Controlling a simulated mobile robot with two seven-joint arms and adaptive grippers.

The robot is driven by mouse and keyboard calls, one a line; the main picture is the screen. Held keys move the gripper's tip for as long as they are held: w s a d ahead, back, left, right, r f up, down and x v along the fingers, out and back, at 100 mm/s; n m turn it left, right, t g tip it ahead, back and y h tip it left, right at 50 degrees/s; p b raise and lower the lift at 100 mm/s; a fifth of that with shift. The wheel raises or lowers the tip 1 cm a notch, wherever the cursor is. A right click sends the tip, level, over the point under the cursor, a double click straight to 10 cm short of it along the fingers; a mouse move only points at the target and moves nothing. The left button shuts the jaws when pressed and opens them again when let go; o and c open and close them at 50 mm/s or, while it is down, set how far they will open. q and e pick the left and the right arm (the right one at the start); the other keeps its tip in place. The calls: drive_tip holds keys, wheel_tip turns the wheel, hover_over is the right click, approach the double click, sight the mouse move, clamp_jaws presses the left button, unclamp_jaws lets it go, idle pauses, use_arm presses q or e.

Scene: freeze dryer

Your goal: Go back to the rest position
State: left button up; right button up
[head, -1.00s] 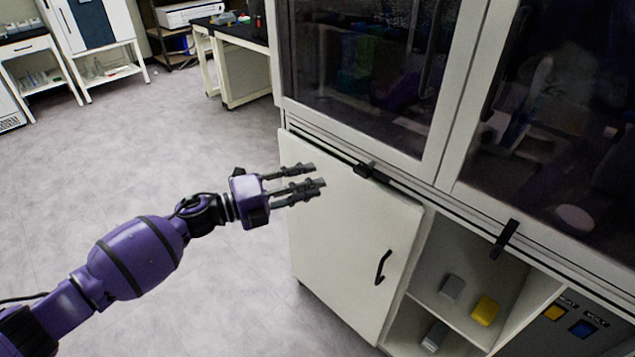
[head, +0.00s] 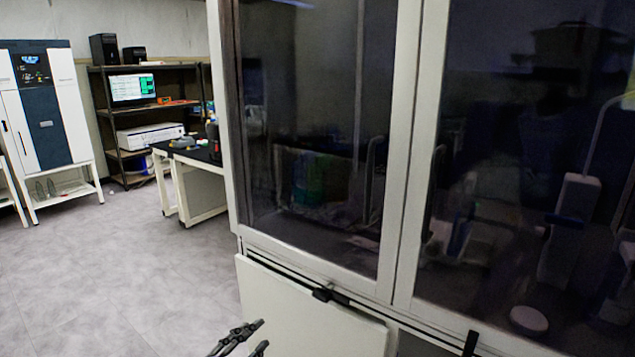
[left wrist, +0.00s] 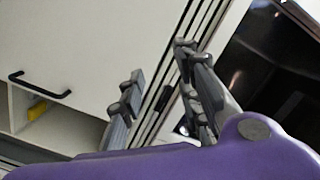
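My left gripper (head: 245,342) shows only by its grey fingertips at the bottom edge of the head view, in front of the white cabinet door (head: 300,312). In the left wrist view its fingers (left wrist: 160,100) are spread apart with nothing between them, so it is open and empty. The same white door (left wrist: 90,50) with its black handle (left wrist: 40,88) shows beyond the fingers. My right gripper is in neither view.
A tall cabinet with dark glass doors (head: 310,130) fills the right side close by. A black-topped bench (head: 195,165), a dark shelf rack (head: 100,105) and a white freeze dryer unit (head: 45,110) stand behind at the left. The grey floor (head: 130,260) at the left is clear.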

use_arm(q)
drive_tip(key=s+a+f+n+g+y+p, duration=0.1)
drive_tip(key=s+a+f+n+g+y, duration=0.15)
drive_tip(key=s+f+n, duration=0.55)
drive_tip(key=s+a+f+n+g+y+p, duration=0.1)
drive_tip(key=s+f+n+y+p, duration=0.3)
drive_tip(key=s, duration=0.7)
drive_tip(key=s+f+n+g, duration=0.1)
drive_tip(key=s+f+n, duration=0.1)
drive_tip(key=s, duration=0.9)
drive_tip(key=s+a+f+n+g+y, duration=0.1)
drive_tip(key=s+f, duration=0.4)
drive_tip(key=s, duration=0.6)
drive_tip(key=shift+s+a+f+n+g, duration=0.2)
drive_tip(key=shift+a+n+g, duration=0.15)
drive_tip(key=shift+g, duration=0.4)
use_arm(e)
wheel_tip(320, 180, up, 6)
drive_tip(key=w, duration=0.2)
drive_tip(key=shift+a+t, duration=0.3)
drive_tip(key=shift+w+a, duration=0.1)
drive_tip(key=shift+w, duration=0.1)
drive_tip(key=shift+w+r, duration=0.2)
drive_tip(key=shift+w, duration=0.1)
